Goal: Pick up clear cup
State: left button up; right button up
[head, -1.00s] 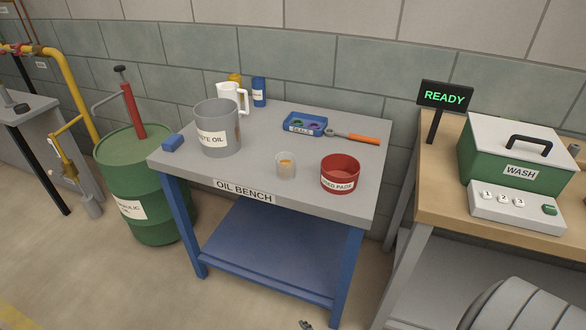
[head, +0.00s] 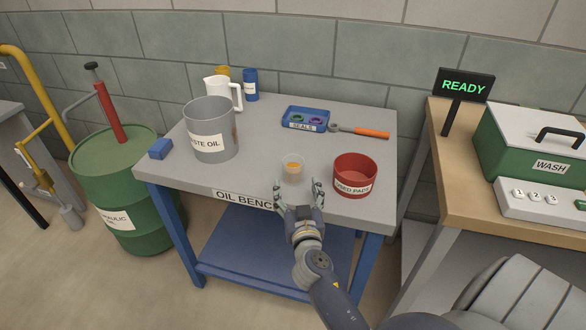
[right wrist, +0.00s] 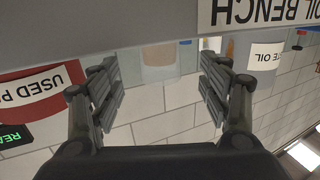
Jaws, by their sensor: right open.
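The clear cup (head: 292,172) stands upright on the grey oil bench (head: 262,135), near its front edge, with something orange-amber inside. My right gripper (head: 298,188) is open and empty at the bench's front edge, just in front of the cup, its fingers pointing at it. In the right wrist view, which is upside down, the cup (right wrist: 158,62) shows between the two spread fingers (right wrist: 160,80), beyond their tips and apparently untouched. My left gripper is not in view.
A red used pads bin (head: 354,178) stands close to the right of the cup. A waste oil bucket (head: 210,130), white jug (head: 224,93) and blue block (head: 160,149) are to the left. A seals tray (head: 305,119) and an orange-handled tool (head: 370,133) lie behind.

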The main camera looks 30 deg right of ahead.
aim_at(295, 178)
jog(key=shift+w+d+r, duration=0.15)
jog(key=shift+w+d, duration=0.05)
jog(key=shift+w, duration=0.15)
jog(key=shift+w+d+f, duration=0.2)
jog(key=shift+w+d, duration=0.05)
jog(key=shift+w, duration=0.2)
jog(key=shift+w+d+f, duration=0.2)
jog(key=shift+w, duration=0.25)
jog(key=shift+f+p+x, duration=0.1)
jog(key=shift+p+x, duration=0.05)
jog(key=shift+x, duration=0.9)
jog(key=shift+f+p+x, duration=0.15)
jog(key=shift+x, duration=0.9)
jog(key=shift+s, duration=0.1)
jog(key=c, duration=1.1)
